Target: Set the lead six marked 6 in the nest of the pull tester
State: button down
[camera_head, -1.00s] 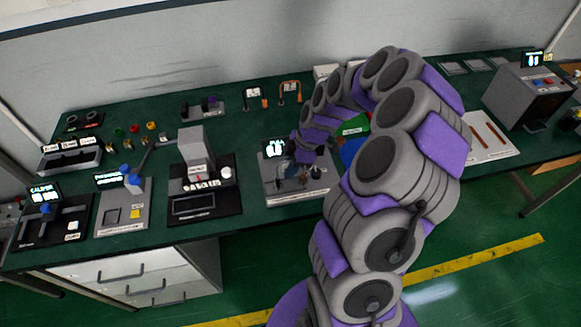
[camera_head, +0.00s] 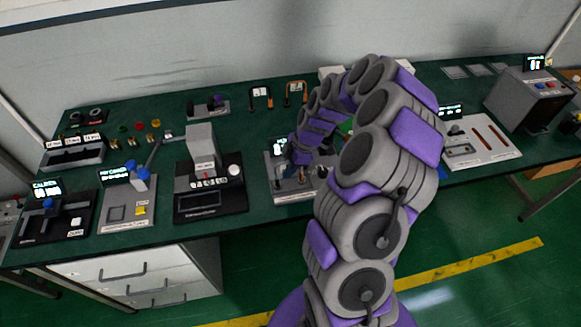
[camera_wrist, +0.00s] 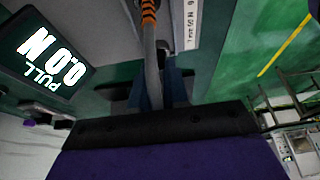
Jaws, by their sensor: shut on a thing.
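The pull tester (camera_head: 290,194) is a light grey plate with posts on the bench, with a small dark display at its back left. In the wrist view its display (camera_wrist: 43,55) reads PULL 0.0 N. My gripper (camera_wrist: 163,82) has blue fingers shut around a grey lead (camera_wrist: 150,45) with an orange-striped part at its upper end. I cannot read a 6 on the lead. In the head view my gripper is over the tester, largely hidden by my arm. A white label strip stands beside the lead in the wrist view. I cannot tell whether the lead touches the nest.
Left of the tester stands a grey press-like device (camera_head: 201,150), then a station with a blue-knobbed lever (camera_head: 140,178) and a caliper station (camera_head: 60,212). Two more leads (camera_head: 295,92) stand at the back. A white board (camera_head: 478,143) and a dark box (camera_head: 530,98) are at right.

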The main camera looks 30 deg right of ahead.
jog(key=c, duration=1.4)
grip_release()
jog(key=shift+a, duration=0.2)
jog(key=shift+o, duration=1.4)
jog(key=shift+d, duration=0.75)
jog(key=shift+d+f, duration=0.1)
jog(key=shift+d, duration=0.45)
jog(key=shift+a+r, duration=0.3)
jog(key=shift+r, duration=0.05)
jog(key=r, duration=0.2)
jog(key=r+p, duration=0.1)
jog(key=r, duration=0.1)
jog(key=shift+s+d+r, duration=0.1)
jog(key=shift+s+r, duration=0.05)
jog(key=shift+s, duration=0.05)
jog(key=d+r, duration=0.4)
jog(key=r, duration=0.2)
jog(key=s+a+r+m+g+h, duration=0.1)
jog(key=s+a+r+m, duration=0.1)
jog(key=s+a+r, duration=0.5)
jog(key=s+a+r+m+g, duration=0.15)
jog(key=s+a+r, duration=0.3)
jog(key=a, duration=0.45)
jog(key=s+a+f+m+h, duration=0.1)
jog(key=s+a+m+h, duration=0.2)
jog(key=s+m, duration=0.8)
jog(key=s+p, duration=0.1)
jog(key=s, duration=0.8)
jog(key=shift+s, duration=0.25)
